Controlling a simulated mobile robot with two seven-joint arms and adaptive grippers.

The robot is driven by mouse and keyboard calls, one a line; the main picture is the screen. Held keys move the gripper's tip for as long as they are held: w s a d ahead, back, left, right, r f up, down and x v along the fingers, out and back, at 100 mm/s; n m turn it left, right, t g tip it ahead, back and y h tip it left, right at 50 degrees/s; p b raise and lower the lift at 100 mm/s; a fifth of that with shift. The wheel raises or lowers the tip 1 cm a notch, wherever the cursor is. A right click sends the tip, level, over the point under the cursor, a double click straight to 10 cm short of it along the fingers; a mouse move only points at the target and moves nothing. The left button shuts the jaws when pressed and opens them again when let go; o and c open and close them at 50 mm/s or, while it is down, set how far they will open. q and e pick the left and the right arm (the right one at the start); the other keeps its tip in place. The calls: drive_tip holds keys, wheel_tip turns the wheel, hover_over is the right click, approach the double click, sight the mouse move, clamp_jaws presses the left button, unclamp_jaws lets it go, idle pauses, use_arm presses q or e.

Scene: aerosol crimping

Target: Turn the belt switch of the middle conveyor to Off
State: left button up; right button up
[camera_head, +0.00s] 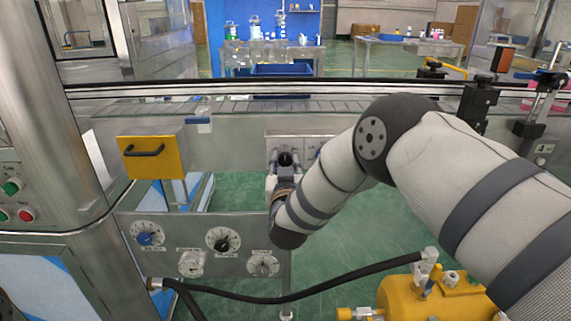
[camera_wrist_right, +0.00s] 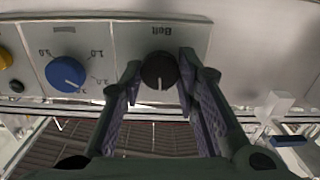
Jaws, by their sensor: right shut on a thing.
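The belt switch is a round black knob (camera_wrist_right: 159,71) under an upside-down "Belt" label in the right wrist view. Its white pointer line points down in that picture. I see no readable Off or On mark beside it. In the head view the dark knob (camera_head: 286,158) shows on the front panel (camera_head: 283,139) below the middle of the conveyor (camera_head: 240,106). My right gripper (camera_wrist_right: 159,80) has one finger on each side of the knob and is shut on it. It also shows in the head view (camera_head: 286,168), partly hidden by its own wrist. My left gripper is out of view.
A blue dial (camera_wrist_right: 66,73) sits beside the switch in the wrist view. A lower panel with several dials (camera_head: 222,240) stands at the lower left. A yellow drawer box (camera_head: 150,156) is to the left. A black hose (camera_head: 330,288) and yellow tank (camera_head: 440,297) lie low right.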

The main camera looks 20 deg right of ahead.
drive_tip(key=n, duration=0.4)
drive_tip(key=shift+n, duration=0.4)
drive_tip(key=n, duration=0.4)
drive_tip(key=shift+f+n, duration=0.2)
drive_tip(key=shift+n, duration=0.1)
drive_tip(key=o, duration=1.2)
drive_tip(key=shift+r, duration=0.1)
drive_tip(key=shift+c, duration=0.2)
drive_tip(key=v, duration=0.7)
drive_tip(key=shift+s, duration=0.3)
drive_tip(key=shift+a, duration=0.1)
